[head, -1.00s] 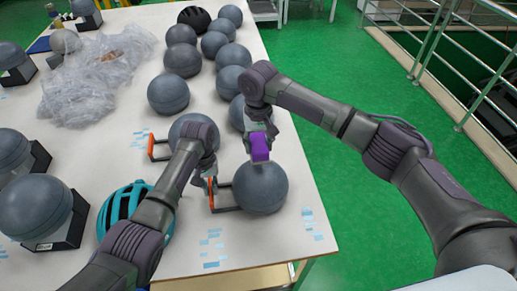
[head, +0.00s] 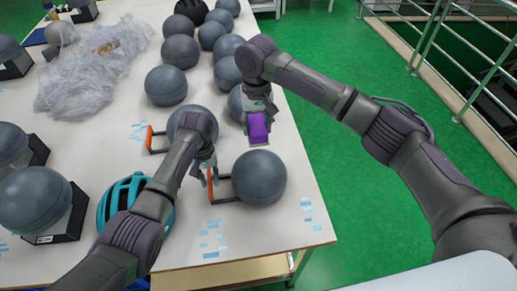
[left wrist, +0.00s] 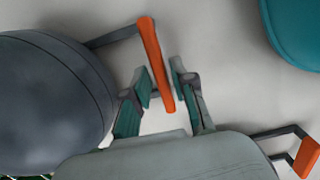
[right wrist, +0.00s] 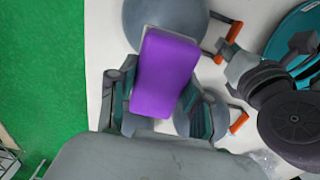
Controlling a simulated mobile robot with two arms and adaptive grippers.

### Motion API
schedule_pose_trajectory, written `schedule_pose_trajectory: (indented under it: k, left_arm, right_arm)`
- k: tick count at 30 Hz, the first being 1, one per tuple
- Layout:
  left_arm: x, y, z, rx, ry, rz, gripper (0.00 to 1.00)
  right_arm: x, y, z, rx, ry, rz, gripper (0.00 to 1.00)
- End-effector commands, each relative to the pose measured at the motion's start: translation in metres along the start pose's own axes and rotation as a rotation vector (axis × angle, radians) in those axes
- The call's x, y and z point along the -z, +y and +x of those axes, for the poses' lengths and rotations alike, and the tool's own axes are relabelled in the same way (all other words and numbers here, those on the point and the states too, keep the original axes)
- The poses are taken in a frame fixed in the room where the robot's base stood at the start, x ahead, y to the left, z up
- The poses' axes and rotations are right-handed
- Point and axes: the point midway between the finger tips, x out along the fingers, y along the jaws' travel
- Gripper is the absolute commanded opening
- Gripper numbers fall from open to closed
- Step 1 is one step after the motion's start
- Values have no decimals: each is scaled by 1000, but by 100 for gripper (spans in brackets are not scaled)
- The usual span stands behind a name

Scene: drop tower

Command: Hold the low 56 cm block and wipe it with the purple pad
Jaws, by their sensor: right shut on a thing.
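A dark grey ball-shaped block (head: 259,178) sits near the table's front right corner. A dark bracket with an orange handle (head: 210,184) sticks out on its left side. My left gripper (head: 207,172) is at this handle. In the left wrist view, the fingers (left wrist: 161,86) stand apart on either side of the orange bar (left wrist: 157,65), with gaps visible. My right gripper (head: 257,115) is shut on the purple pad (head: 258,128), above and behind the block. The right wrist view shows the pad (right wrist: 165,72) between the fingers, overlapping the block (right wrist: 165,18). No size marking is legible.
Several similar grey balls stand behind on the white table (head: 215,260); another orange handle (head: 150,139) is close by. A teal helmet (head: 125,205) lies left of my left arm. Crumpled clear plastic (head: 95,65) lies at the back left.

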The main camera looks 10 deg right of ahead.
Motion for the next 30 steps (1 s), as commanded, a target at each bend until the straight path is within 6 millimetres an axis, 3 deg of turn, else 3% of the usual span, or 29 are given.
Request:
schedule_pose_trajectory:
  k: [10,14,30]
  left_arm:
    - [0,0,0,1,-1,0,42]
    - [0,0,-9,0,1,0,42]
    - [1,0,-108,0,1,0,42]
  right_arm:
    - [0,0,0,0,0,0,21]
    - [0,0,0,0,0,0,21]
    - [0,0,0,0,0,0,21]
